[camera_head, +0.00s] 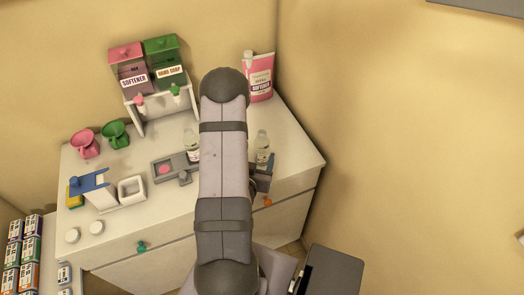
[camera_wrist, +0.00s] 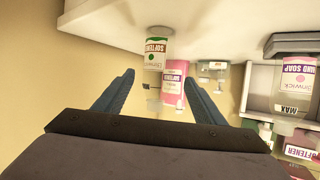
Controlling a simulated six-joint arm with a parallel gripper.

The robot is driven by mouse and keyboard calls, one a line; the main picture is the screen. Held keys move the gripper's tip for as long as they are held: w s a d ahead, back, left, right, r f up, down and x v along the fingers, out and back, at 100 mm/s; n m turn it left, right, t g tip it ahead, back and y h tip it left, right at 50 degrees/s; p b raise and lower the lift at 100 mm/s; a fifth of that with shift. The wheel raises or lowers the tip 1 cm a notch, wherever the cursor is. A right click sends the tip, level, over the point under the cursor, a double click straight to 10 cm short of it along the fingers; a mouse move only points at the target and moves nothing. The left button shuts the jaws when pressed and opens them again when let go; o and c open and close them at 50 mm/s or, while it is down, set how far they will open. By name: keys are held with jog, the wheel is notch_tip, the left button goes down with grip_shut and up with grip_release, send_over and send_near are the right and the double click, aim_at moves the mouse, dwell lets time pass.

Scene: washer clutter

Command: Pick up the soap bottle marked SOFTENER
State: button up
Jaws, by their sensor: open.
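A clear bottle with a green, white and red label reading SOFTENER (camera_wrist: 157,48) stands on the counter, upside down in the wrist view. It lies ahead of my gripper (camera_wrist: 159,79), between the lines of the two open blue fingers; whether they reach around it I cannot tell. In the head view a clear bottle (camera_head: 262,143) stands just right of my arm, close to my mostly hidden gripper. Its label is too small to read. A second clear bottle (camera_head: 192,147) stands left of my arm; a HAND SOAP bottle (camera_wrist: 297,80) shows at the right in the wrist view.
A pink SOFTENER pouch (camera_head: 259,80) stands at the back corner, behind the bottle. Two dispensers (camera_head: 148,68) stand on a white stand (camera_head: 133,105). Pink and green cups (camera_head: 114,134), a grey tray (camera_head: 165,160) and a white square dish (camera_head: 131,189) are left of my arm.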

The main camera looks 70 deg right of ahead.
jog(key=shift+s+a+f+n, duration=0.1)
jog(key=shift+a+f+n, duration=0.05)
jog(key=shift+f+n, duration=0.15)
jog(key=shift+f, duration=0.1)
jog(key=b+x, duration=0.2)
jog(key=b, duration=0.1)
jog(key=shift+b, duration=0.3)
